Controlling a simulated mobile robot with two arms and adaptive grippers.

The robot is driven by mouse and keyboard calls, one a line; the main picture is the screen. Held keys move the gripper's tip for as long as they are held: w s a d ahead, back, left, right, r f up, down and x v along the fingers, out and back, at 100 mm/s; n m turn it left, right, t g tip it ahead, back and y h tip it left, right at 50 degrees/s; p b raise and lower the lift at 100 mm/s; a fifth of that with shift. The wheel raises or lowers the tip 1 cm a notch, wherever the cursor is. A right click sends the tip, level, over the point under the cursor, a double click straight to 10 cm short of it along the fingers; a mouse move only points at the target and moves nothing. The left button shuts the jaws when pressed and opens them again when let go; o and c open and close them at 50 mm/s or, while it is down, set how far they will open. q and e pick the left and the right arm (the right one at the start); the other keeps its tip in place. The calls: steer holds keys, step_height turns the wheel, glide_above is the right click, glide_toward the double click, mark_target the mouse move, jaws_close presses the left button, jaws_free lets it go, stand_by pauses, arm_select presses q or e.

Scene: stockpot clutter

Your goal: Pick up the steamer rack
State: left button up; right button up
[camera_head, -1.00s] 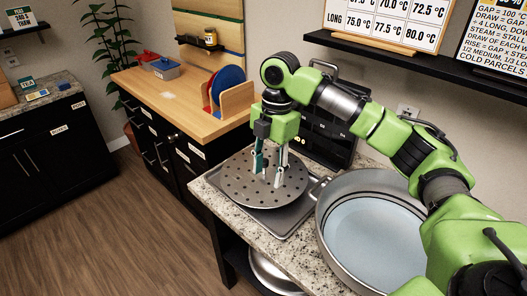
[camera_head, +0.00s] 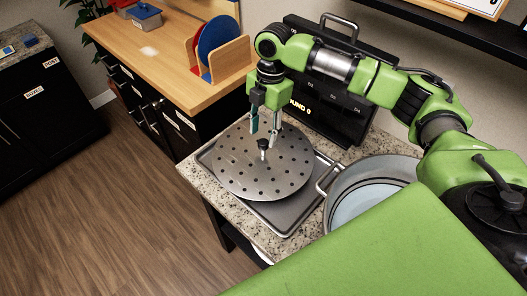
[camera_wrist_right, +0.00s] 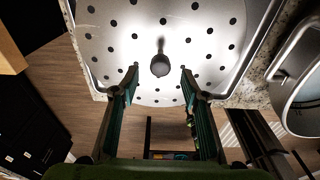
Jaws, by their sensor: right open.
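The steamer rack (camera_head: 262,178) is a round perforated metal disc with a dark knob (camera_head: 263,144) on a short stem at its middle. It lies on a grey tray on the granite counter. In the right wrist view the rack (camera_wrist_right: 203,62) fills the top, with its knob (camera_wrist_right: 160,66) between and beyond the fingertips. My right gripper (camera_head: 264,130) is open and empty, pointing down over the rack near the knob. The right wrist view shows its two fingers (camera_wrist_right: 160,80) spread apart. My left gripper is not in view.
The grey tray (camera_head: 285,216) sits under the rack. A large stockpot (camera_head: 335,212) stands right of it, partly hidden by my green arm. A black panel (camera_head: 335,112) stands behind. A wooden counter (camera_head: 150,65) with a plate holder is at the back left.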

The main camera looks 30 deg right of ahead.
mark_target(263, 141)
step_height(263, 141, down, 2)
steer(key=shift+s+a+f+p, duration=0.1)
steer(key=shift+f+p, duration=0.05)
steer(key=shift+p, duration=0.55)
step_height(263, 141, down, 3)
steer(key=shift+p, duration=0.35)
steer(key=shift+a+f, duration=0.1)
jaws_close()
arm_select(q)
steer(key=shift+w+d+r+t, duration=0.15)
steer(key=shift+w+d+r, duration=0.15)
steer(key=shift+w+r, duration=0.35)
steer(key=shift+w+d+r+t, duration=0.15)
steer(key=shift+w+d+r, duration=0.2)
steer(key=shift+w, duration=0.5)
